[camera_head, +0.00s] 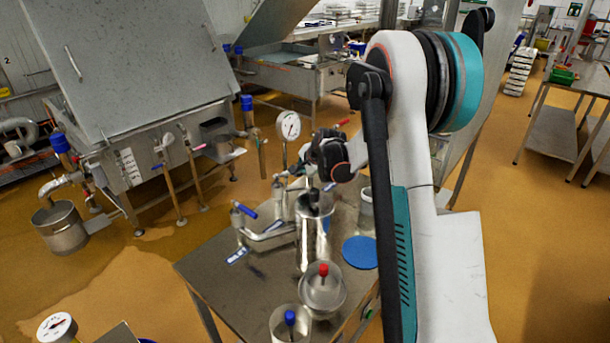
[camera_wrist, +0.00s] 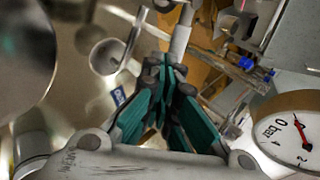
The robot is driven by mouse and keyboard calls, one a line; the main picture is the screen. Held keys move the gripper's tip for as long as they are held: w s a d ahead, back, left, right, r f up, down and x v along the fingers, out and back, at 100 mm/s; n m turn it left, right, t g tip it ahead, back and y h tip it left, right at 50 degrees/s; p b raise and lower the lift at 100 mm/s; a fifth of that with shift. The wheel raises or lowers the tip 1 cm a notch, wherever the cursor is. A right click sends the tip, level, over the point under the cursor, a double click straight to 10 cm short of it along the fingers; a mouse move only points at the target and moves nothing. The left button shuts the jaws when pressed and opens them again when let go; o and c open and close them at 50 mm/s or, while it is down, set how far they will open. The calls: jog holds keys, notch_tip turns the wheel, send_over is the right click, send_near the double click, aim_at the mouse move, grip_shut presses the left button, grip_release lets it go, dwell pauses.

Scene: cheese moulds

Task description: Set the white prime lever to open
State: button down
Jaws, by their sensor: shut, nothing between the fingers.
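The pressure gauge (camera_head: 288,126) stands above the pipework on the steel table, and its dial also shows at the right of the wrist view (camera_wrist: 295,135). My gripper (camera_head: 305,168) is among this pipework, just below and right of the gauge. In the wrist view its teal fingers (camera_wrist: 170,78) are together and empty. A pale rod (camera_wrist: 181,35) rises just beyond the fingertips; whether it is the white prime lever, and whether they touch, I cannot tell. No white lever shows clearly in the head view, where my arm and gripper cover part of the fittings.
A blue-handled valve (camera_head: 243,210) stands left on the steel table (camera_head: 215,265). A steel cylinder (camera_head: 308,235), a red-knobbed vessel (camera_head: 322,288) and a blue disc (camera_head: 360,252) are close below my gripper. A large vat (camera_head: 130,80) stands behind left. Open floor lies at right.

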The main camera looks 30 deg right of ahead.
dwell(0.3)
jog(key=shift+w+d, duration=0.2)
jog(key=shift+w, duration=0.65)
jog(key=shift+w+d, duration=0.2)
jog(key=shift+w, duration=0.65)
jog(key=shift+s, duration=0.1)
